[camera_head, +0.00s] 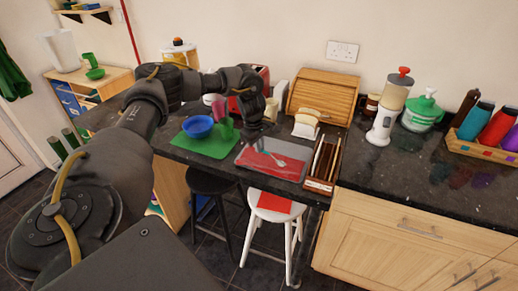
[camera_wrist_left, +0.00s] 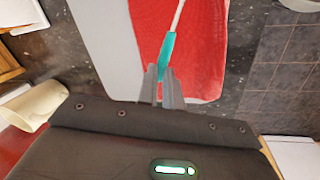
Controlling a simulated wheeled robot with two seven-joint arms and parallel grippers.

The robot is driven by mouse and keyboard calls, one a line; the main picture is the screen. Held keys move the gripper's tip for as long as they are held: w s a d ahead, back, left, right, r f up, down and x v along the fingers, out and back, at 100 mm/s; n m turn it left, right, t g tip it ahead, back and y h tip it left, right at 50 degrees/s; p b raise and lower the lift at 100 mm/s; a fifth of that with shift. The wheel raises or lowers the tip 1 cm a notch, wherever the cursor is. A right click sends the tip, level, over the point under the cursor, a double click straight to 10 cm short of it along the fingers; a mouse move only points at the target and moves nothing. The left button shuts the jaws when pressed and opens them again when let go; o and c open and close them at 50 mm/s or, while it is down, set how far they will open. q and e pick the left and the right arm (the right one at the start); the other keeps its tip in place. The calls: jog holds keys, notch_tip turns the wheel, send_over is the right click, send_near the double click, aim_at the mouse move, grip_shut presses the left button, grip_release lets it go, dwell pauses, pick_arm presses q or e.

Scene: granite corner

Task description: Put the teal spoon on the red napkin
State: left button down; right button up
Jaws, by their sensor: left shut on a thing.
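The teal spoon (camera_wrist_left: 168,50) has a teal handle and a pale far part. My left gripper (camera_wrist_left: 161,74) is shut on the teal handle. In the head view this gripper (camera_head: 255,139) is over the far edge of a grey mat (camera_head: 243,160). The spoon's pale bowl end (camera_head: 281,162) shows over the red napkin (camera_head: 268,168), which lies on the mat. The napkin also fills much of the upper middle in the left wrist view (camera_wrist_left: 205,55). I cannot tell whether the spoon touches the napkin. My right gripper is out of view.
A green mat (camera_head: 190,145) with a blue bowl (camera_head: 198,126) is to the left. A wooden cutlery tray (camera_head: 319,185) stands close on the right. A bread box (camera_head: 323,92) is behind. A white stool (camera_head: 264,217) with a red patch on its seat is below the counter.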

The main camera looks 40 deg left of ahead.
pick_arm(q)
notch_tip(320, 180, down, 2)
jog(key=shift+a+f, duration=0.1)
jog(key=c, duration=1.6)
grip_release()
jog(key=shift+s+f, duration=0.1)
jog(key=shift+o, duration=0.2)
jog(key=shift+r, duration=0.5)
notch_tip(320, 180, up, 11)
jog(key=s+b, duration=0.1)
jog(key=s, duration=0.1)
jog(key=shift+r, duration=0.15)
